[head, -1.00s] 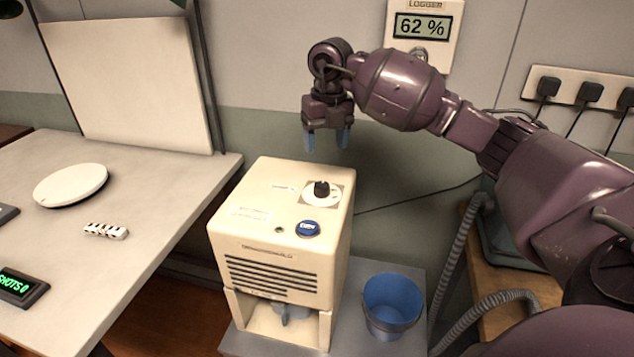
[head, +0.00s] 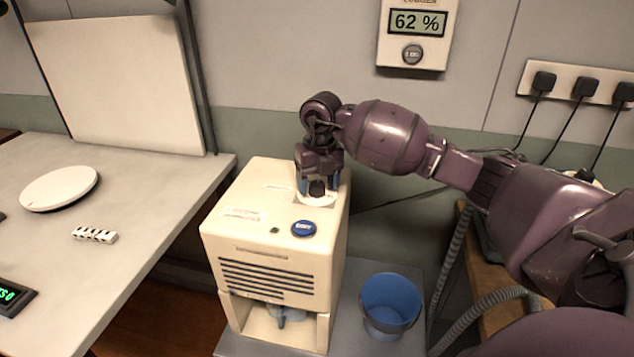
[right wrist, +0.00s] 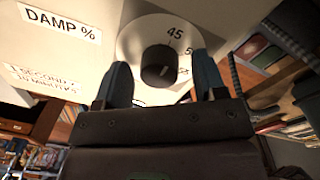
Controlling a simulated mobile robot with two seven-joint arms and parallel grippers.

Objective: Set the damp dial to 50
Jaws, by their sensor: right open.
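The damp dial is a black knob (head: 317,188) on a white disc, on top of a cream dehumidifier (head: 225,250). In the right wrist view the knob (right wrist: 158,66) stands on a disc with the mark 45 and a partly hidden number beside it. A "DAMP %" label (right wrist: 60,22) is to its left. My right gripper (head: 318,187) is open and lowered over the dial. Its blue fingertips (right wrist: 160,80) are on either side of the knob; whether they touch it I cannot tell. The dial's exact setting is unclear. My left gripper is not in view.
A blue button (head: 304,229) is on the machine's top, close in front of the dial. A wall logger (head: 417,22) reads 62 %. A blue bucket (head: 389,303) stands to the right of the machine. A white table (head: 130,200) is at the left.

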